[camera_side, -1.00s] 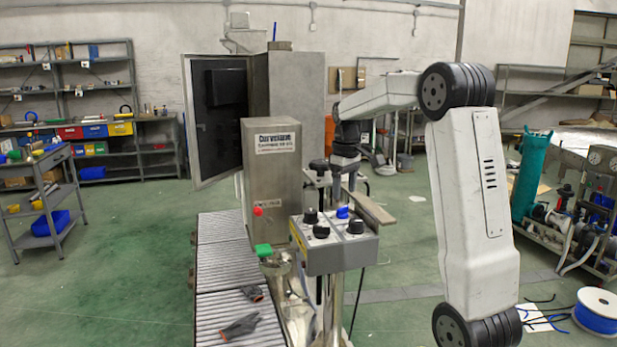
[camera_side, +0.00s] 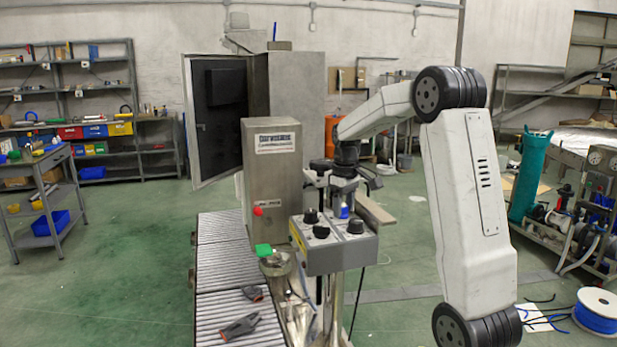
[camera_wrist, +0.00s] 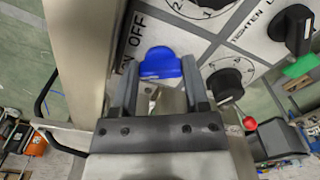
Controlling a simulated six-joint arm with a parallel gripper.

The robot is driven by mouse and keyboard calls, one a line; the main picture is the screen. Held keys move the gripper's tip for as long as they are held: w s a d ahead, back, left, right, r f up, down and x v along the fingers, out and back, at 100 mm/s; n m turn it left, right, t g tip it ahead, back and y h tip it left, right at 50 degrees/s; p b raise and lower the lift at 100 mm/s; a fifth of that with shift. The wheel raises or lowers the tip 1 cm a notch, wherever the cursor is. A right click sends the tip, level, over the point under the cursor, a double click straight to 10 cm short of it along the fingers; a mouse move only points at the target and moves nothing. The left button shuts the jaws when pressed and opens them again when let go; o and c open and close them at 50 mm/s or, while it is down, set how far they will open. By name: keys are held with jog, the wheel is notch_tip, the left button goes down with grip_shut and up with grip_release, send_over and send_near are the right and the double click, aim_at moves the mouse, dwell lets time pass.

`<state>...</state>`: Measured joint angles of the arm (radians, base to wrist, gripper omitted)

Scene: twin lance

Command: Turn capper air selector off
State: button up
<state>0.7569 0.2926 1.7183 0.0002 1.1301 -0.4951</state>
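The blue selector knob (camera_wrist: 160,63) sits on the grey control box beside the printed words ON and OFF. In the wrist view it lies between the two fingers of my gripper (camera_wrist: 160,70), near their tips. The fingers are apart, one on each side of the knob, and I see no clear grip on it. In the side view my gripper (camera_side: 343,203) points down at the back right of the control box (camera_side: 340,255), and its fingers partly hide the blue knob (camera_side: 344,212).
Black knobs (camera_side: 355,226) stand close to the blue one on the same panel. A steel cabinet (camera_side: 272,165) with a red button rises behind left. A green button (camera_side: 263,250) and roller conveyor (camera_side: 225,255) are to the left.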

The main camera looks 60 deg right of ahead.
grip_shut()
jog(key=shift+m, duration=0.3)
jog(key=m, duration=0.4)
jog(key=shift+m, duration=0.4)
jog(key=m, duration=0.6)
jog(key=shift+w+a+m, duration=0.1)
jog(key=shift+w+m, duration=0.05)
jog(key=shift+m, duration=0.15)
jog(key=o, duration=0.9)
grip_release()
jog(key=shift+r, duration=0.15)
